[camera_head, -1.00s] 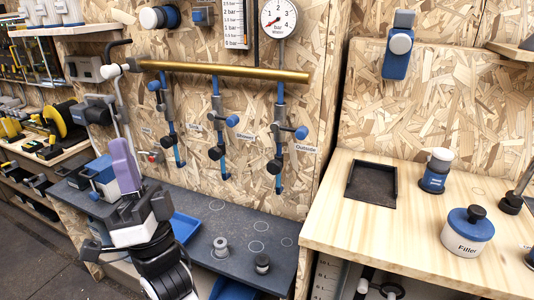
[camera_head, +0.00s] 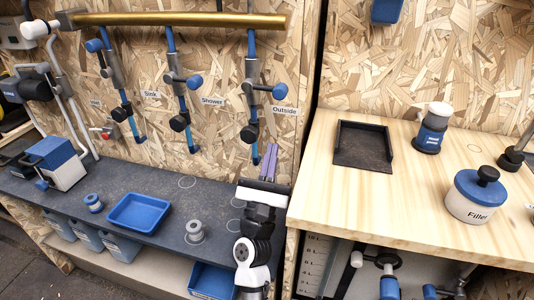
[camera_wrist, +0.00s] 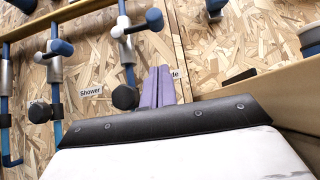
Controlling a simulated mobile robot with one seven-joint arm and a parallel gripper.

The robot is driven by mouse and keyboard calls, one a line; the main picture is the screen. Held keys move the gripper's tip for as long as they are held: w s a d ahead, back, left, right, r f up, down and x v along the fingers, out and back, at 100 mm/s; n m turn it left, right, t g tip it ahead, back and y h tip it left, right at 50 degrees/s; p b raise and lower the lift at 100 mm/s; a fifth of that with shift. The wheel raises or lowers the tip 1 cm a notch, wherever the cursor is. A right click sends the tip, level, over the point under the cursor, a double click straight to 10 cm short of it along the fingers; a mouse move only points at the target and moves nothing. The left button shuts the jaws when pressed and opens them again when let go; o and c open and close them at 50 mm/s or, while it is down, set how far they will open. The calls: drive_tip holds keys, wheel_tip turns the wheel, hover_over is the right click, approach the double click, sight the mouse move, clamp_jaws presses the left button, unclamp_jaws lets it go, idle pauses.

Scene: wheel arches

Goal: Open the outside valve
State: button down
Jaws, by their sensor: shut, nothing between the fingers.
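The outside valve (camera_head: 252,92) is on the rightmost blue vertical pipe under the brass pipe, left of the "Outside" label (camera_head: 284,110). Its handle sticks out to the right, across the pipe, and ends in a blue knob (camera_head: 280,91). A black round knob (camera_head: 249,135) sits lower on the same pipe. My gripper (camera_head: 269,152), with purple fingers, is shut and empty, below the blue knob and right of the black knob. In the wrist view the fingers (camera_wrist: 163,72) partly hide the label; the blue knob (camera_wrist: 154,19) is above them. I see no contact with the valve.
The shower valve (camera_head: 178,83) and sink valve (camera_head: 117,75) hang to the left. Below are a dark bench with a blue tray (camera_head: 143,211) and a metal spool (camera_head: 195,231). A wooden panel edge and worktop (camera_head: 330,210) stand close on the right.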

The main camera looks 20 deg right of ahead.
sight(265, 90)
drive_tip(key=w+d+r+p, duration=0.2)
drive_tip(key=w+r+p, duration=0.1)
drive_tip(key=r+p, duration=0.3)
drive_tip(key=shift+w+r, duration=0.25)
drive_tip(key=shift+r, duration=0.85)
